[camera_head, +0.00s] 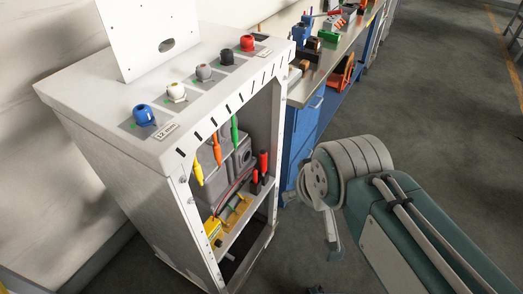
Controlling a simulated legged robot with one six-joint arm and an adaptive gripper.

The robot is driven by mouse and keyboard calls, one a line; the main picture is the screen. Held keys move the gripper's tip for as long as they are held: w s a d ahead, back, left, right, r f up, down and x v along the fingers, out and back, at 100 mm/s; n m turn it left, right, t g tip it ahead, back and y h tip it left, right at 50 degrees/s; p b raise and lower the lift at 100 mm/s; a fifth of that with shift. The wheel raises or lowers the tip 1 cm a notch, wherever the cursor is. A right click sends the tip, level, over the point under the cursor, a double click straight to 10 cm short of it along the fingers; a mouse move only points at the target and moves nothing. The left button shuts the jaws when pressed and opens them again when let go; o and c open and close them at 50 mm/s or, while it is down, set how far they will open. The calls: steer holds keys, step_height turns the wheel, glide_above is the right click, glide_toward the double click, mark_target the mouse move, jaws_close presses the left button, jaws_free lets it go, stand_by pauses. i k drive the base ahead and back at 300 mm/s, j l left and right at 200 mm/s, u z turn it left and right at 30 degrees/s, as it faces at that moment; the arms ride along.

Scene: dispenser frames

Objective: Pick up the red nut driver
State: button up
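Two red-and-black handled tools stand upright inside the open-fronted white dispenser frame (105,128), at its right side. The taller red handle (264,162) is next to the shorter red handle (255,181). Their lower ends are hidden, and I cannot tell which is the nut driver. My arm comes in from the lower right, and its end, with my gripper (331,232), is to the right of the frame, apart from the red handles. The fingers are mostly hidden behind the arm's round joint, so their opening does not show.
Colored knobs, including a red knob (247,43), sit on top. A blue workbench (300,135) with tools stands behind. The floor at right is clear.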

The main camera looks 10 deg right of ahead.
mark_target(263, 155)
steer(key=i+l+z, duration=0.15)
steer(key=l+z, duration=0.25)
steer(key=i+l+z, duration=0.2)
steer(key=z, duration=0.15)
